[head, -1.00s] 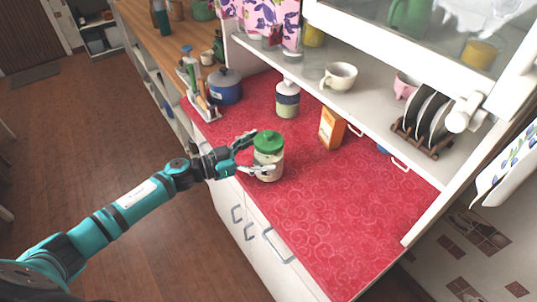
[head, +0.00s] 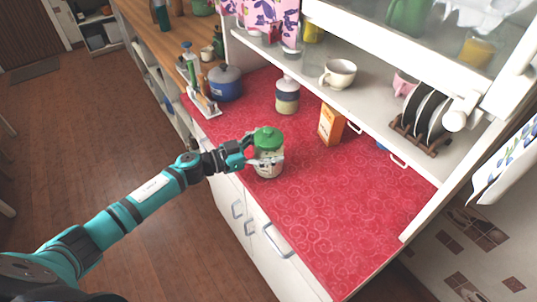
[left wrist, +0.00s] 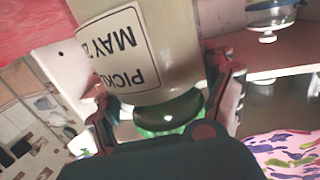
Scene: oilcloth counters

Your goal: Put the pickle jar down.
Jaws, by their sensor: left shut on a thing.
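The pickle jar (head: 268,169) is pale with a green lid and is upright at the front edge of the red counter (head: 320,215). Its base seems to rest on the cloth. My left gripper (head: 264,158) comes in from the left and is shut on the jar, below the lid. In the left wrist view the jar (left wrist: 185,45) appears upside down, with a label reading "PICK…" and "MAY" partly cut off. The fingers of my left gripper (left wrist: 168,105) lie on both sides of it. My right gripper is not in view.
A striped canister (head: 287,97) and an orange carton (head: 331,125) stand behind the jar. A blue pot (head: 225,84) and a utensil holder (head: 205,106) are at the back left. The counter to the right is clear. A shelf (head: 375,95) overhangs the back.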

